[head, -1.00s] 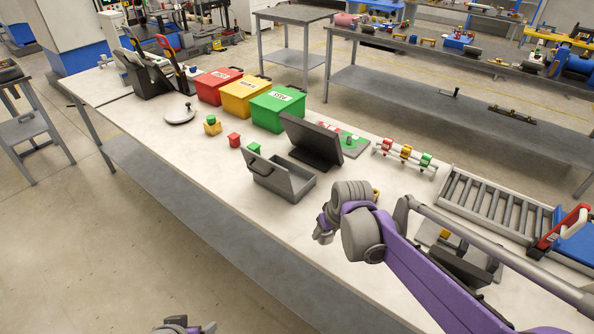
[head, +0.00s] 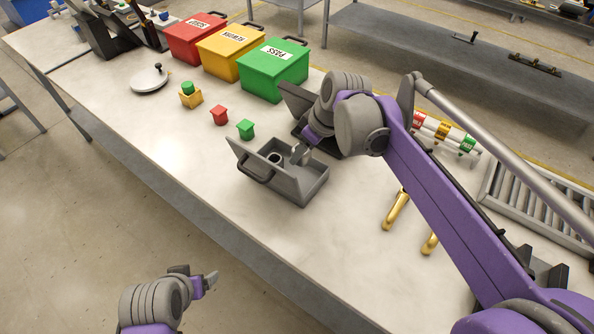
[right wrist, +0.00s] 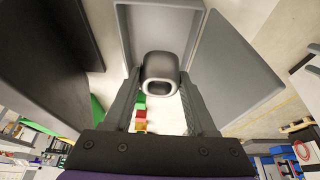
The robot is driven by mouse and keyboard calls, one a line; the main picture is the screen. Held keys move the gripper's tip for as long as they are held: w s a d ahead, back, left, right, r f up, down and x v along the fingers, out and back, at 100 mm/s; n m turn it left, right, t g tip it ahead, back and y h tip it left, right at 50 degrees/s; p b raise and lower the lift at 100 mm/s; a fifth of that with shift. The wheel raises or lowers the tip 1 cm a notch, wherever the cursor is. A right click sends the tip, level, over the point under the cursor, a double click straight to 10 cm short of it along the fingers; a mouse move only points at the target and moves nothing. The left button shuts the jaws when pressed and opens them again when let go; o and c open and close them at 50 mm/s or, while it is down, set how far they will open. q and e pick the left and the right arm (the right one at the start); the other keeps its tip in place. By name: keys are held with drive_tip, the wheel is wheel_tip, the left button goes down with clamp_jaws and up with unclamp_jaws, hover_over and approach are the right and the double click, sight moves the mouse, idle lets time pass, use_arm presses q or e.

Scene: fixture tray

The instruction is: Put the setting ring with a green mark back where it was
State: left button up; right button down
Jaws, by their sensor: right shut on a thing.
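A plain grey ring (right wrist: 160,85) with a dark hole sits between the two fingertips of my right gripper (right wrist: 161,78) in the right wrist view. The gripper is shut on it. In the head view the ring (head: 273,158) shows inside an open grey case (head: 301,193), beside my right gripper (head: 298,153), whose far finger is partly hidden. I cannot tell whether the ring touches the case floor. No green mark is visible on it. My left gripper (head: 208,282) is low at the left, away from the table; its jaw opening is unclear.
The case's raised lid (head: 243,158) has a dark handle. Small red (head: 219,115) and green (head: 245,129) blocks stand behind it. Red (head: 194,42), yellow (head: 230,53) and green (head: 272,73) bins line the back. Brass handles (head: 396,211) lie to the right. The table front is clear.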

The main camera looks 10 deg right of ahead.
sight(301, 182)
drive_tip(key=f, duration=0.6)
drive_tip(key=shift+w, duration=0.3)
drive_tip(key=shift+w+f+b, duration=0.15)
drive_tip(key=shift+f+b, duration=0.25)
drive_tip(key=shift+f, duration=1.85)
drive_tip(key=shift+f, duration=0.2)
drive_tip(key=shift+c, duration=1)
unclamp_jaws()
drive_tip(key=shift+r, duration=0.15)
drive_tip(key=p+v, duration=0.1)
drive_tip(key=v, duration=1.1)
